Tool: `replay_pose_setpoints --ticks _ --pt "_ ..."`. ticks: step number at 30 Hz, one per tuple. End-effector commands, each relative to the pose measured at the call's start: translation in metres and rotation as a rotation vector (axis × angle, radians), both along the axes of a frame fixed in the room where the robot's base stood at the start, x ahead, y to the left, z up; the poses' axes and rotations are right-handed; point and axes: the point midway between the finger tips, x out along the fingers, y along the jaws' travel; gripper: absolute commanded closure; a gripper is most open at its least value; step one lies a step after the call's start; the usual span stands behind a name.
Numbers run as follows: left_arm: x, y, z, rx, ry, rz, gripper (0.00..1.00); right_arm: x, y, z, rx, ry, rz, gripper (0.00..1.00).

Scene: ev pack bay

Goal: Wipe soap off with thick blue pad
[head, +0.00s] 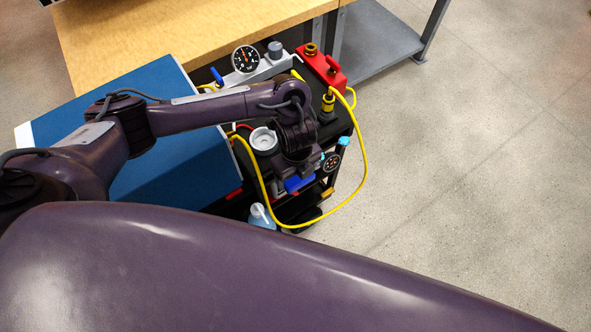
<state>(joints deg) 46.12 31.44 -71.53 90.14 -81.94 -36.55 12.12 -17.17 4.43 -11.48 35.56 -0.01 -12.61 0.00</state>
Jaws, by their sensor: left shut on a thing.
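My left gripper (296,173) reaches over the black cart (343,124) from the left and points down. It is shut on a small bright blue piece (299,185), which looks like the thick blue pad, at the cart's near side. My wrist hides most of the pad and the surface under it, so I cannot tell whether the pad touches anything. I cannot make out any soap. My right gripper is not in view.
A large blue panel (170,165) lies left. Floor right is clear.

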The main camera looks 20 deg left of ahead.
Motion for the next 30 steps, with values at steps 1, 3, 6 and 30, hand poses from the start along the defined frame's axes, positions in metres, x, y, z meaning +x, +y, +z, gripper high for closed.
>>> replay_pose_setpoints --ticks 1,3,6,30 --pt "-0.005 -0.003 -0.002 -0.003 0.01 -0.004 0.45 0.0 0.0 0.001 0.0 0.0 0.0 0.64" --pt "-0.006 -0.005 -0.002 -0.004 0.011 -0.005 0.45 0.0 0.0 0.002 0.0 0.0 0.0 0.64" --pt "-0.008 -0.006 -0.002 -0.005 0.011 -0.005 0.45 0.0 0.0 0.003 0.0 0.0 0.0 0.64" --pt "-0.001 0.004 -0.003 0.001 0.009 -0.002 0.45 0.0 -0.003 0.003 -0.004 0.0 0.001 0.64"
